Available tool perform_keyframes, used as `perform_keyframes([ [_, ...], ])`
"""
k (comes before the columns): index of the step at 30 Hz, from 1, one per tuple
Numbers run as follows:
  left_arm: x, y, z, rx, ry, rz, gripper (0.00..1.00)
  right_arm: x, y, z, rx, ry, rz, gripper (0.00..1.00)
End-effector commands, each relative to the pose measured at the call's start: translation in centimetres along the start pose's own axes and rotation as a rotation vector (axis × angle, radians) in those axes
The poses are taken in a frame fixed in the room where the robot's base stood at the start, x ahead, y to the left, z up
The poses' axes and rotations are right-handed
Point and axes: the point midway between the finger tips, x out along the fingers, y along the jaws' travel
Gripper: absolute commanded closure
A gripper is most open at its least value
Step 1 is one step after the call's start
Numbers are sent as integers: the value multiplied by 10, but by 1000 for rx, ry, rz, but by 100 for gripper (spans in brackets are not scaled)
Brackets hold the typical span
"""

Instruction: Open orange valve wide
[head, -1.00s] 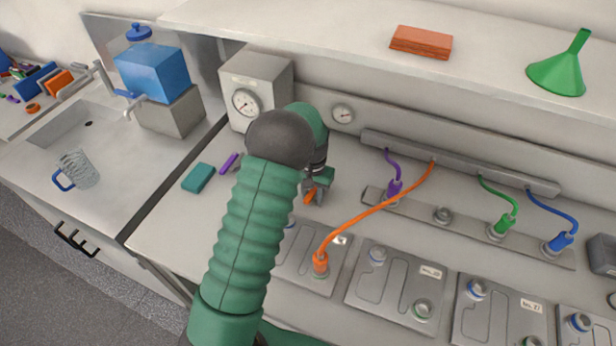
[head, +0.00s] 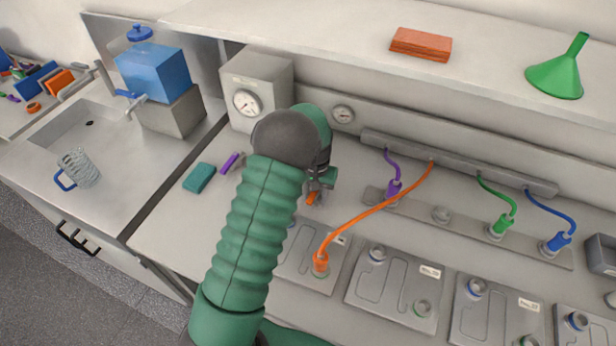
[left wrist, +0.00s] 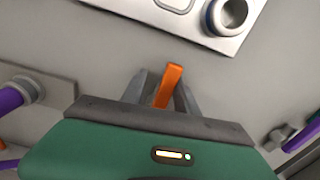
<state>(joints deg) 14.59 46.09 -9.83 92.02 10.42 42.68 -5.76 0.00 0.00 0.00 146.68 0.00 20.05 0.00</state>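The orange valve handle (head: 313,198) is a small orange lever on the bench beneath my left gripper (head: 321,180) in the head view. In the left wrist view the orange handle (left wrist: 171,84) lies slightly tilted between the two grey fingers of my left gripper (left wrist: 161,88) and reaches past their tips. Whether both fingers press on it cannot be told. The valve's body is hidden by the fingers. My right gripper is not in view.
An orange cable (head: 378,208) arches close to the right of my left gripper. Grey battery blocks (head: 398,279) line the front of the bench. A grey gauge box (head: 262,85) stands behind my arm. A teal block (head: 199,178) and a purple piece (head: 229,162) lie to its left.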

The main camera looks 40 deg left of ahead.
Motion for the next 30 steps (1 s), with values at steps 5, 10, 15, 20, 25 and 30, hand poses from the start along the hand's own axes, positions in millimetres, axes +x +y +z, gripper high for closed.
perform_keyframes([
  [5,0,1,0,1,-2,3,68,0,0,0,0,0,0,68],
  [10,-12,1,0,1,-1,3,68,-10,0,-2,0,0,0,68],
  [15,-39,2,0,1,1,3,68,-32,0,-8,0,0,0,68],
  [20,-62,4,0,1,1,2,68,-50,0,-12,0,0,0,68],
  [25,-82,4,0,1,0,1,68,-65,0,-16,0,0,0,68],
  [30,-80,3,0,0,-1,1,68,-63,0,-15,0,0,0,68],
])
